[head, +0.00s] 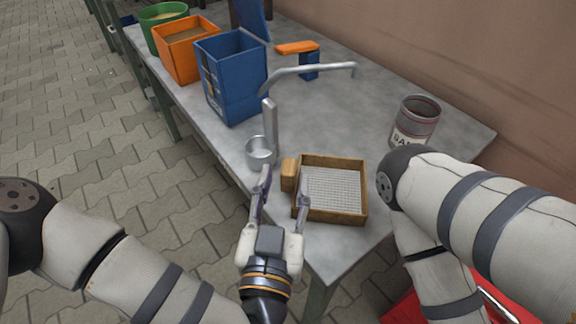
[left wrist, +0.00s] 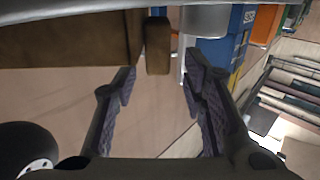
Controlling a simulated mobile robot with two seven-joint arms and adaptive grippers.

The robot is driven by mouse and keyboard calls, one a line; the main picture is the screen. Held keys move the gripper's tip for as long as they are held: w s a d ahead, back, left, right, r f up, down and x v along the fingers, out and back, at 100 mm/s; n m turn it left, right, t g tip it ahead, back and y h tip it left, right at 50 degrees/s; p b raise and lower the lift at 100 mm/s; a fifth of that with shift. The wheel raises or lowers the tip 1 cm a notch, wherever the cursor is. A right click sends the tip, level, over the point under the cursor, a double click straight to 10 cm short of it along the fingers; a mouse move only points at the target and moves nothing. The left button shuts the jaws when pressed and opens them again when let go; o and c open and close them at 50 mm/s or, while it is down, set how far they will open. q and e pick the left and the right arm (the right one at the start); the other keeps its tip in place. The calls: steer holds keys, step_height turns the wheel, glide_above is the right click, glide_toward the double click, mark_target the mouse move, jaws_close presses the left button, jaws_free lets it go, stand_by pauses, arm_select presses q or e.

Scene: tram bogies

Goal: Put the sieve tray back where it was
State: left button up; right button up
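The sieve tray (head: 335,211), a brown wooden frame with a pale mesh bottom, lies on the grey table near its front corner. Its block handle (head: 288,174) sticks out on the left. My left gripper (head: 284,184) is open at the handle, one finger on each side of it in the picture. In the left wrist view the handle (left wrist: 158,48) shows just beyond the gap between the open fingertips (left wrist: 159,75), and the tray's side (left wrist: 70,42) is at left. Neither finger clearly touches it. My right arm shows at right, but its gripper is out of view.
A blue bin (head: 232,80), orange bin (head: 186,50) and green bucket (head: 160,22) line the left edge. A bent metal bar (head: 310,68) and labelled can (head: 415,120) stand behind.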

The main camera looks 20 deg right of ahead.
arm_select(q)
steer(key=p+v, duration=0.2)
steer(key=v, duration=0.6)
